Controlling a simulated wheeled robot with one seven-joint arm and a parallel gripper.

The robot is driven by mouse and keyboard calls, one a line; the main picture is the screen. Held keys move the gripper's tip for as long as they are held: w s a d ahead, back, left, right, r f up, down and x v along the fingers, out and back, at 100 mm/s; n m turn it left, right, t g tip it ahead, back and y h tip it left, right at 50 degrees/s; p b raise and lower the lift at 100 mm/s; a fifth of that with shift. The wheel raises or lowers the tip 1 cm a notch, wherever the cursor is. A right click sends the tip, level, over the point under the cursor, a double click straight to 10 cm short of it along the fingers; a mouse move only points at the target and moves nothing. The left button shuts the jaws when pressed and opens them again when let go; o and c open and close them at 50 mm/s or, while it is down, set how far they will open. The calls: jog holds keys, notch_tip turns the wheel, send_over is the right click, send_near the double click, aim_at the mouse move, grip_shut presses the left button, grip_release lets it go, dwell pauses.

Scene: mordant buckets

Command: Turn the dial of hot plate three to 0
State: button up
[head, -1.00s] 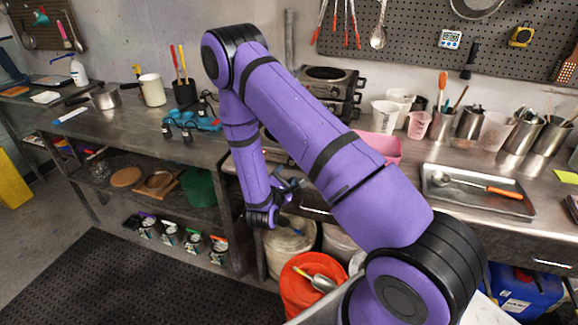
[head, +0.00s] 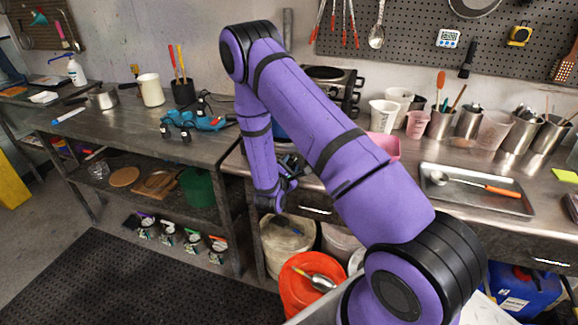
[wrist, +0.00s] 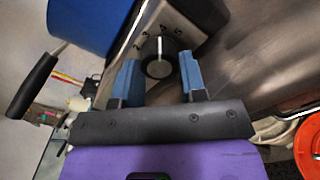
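The black round dial (wrist: 158,65) with a white pointer line sits on the grey front panel of a hot plate (wrist: 182,18) in the wrist view. The pointer is toward the scale's 3 and 4; I cannot tell the exact mark. My gripper (wrist: 158,58) is open, its two blue fingers either side of the dial; I cannot tell if they touch it. In the head view my gripper (head: 289,166) is at the bench's front edge, and my arm hides the dial. I see no label telling which hot plate this is.
A blue pot (wrist: 82,22) with a black handle stands beside the dial in the wrist view. Another hot plate (head: 335,82) is behind my arm. White beakers (head: 384,115) and a steel tray (head: 470,190) are to the right. Buckets (head: 287,240) stand below.

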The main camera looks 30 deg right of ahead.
jog(key=shift+n, duration=0.4)
jog(key=n, duration=0.2)
jog(key=shift+n, duration=0.4)
jog(key=n, duration=0.3)
jog(key=shift+n, duration=0.4)
jog(key=n, duration=1)
jog(key=shift+s+n, duration=0.1)
jog(key=shift+n, duration=0.3)
jog(key=n, duration=0.3)
jog(key=shift+n, duration=0.3)
jog(key=n, duration=0.3)
jog(key=shift+n, duration=1.9)
